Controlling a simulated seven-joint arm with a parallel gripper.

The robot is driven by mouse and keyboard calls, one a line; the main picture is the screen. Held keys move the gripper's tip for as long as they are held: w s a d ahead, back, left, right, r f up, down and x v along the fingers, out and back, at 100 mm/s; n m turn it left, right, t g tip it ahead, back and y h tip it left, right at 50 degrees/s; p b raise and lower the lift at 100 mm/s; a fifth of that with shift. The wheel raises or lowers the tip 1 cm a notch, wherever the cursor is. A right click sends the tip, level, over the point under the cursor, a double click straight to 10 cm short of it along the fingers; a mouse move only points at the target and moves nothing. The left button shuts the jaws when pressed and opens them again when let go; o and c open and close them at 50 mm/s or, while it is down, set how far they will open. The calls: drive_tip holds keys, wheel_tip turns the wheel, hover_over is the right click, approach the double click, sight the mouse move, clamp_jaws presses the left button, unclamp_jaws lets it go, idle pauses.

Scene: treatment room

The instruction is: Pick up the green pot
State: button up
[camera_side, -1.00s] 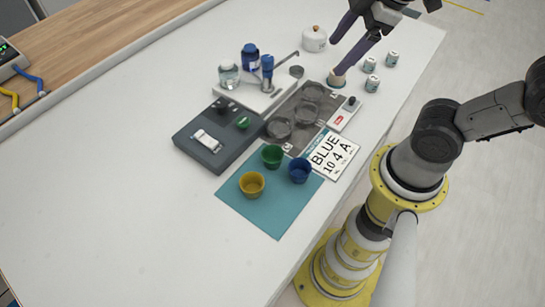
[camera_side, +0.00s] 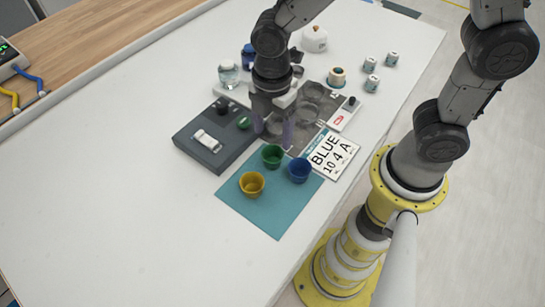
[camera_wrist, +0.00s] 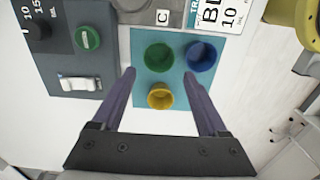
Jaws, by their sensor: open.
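The green pot (camera_side: 272,156) stands on a teal mat (camera_side: 272,217), behind a yellow pot (camera_side: 251,184) and left of a blue pot (camera_side: 299,170) in the side view. In the wrist view the green pot (camera_wrist: 158,57) is ahead of the fingertips, above the yellow pot (camera_wrist: 160,96) and left of the blue pot (camera_wrist: 201,56). My gripper (camera_side: 274,132) hangs just behind the pots, with its fingers blurred. In the wrist view my gripper (camera_wrist: 163,73) is open and empty, its two purple fingers wide apart.
A dark grey device (camera_side: 218,135) with a white switch is left of the pots. A card reading BLUE 10 4 A (camera_side: 331,153) lies to their right. Small jars (camera_side: 372,83) stand farther back. The table's front left is clear.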

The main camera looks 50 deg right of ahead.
sight(272, 151)
drive_tip(key=shift+d+f, duration=0.1)
drive_tip(key=shift+f, duration=3.7)
drive_tip(key=c, duration=1)
drive_tip(key=shift+r, duration=0.1)
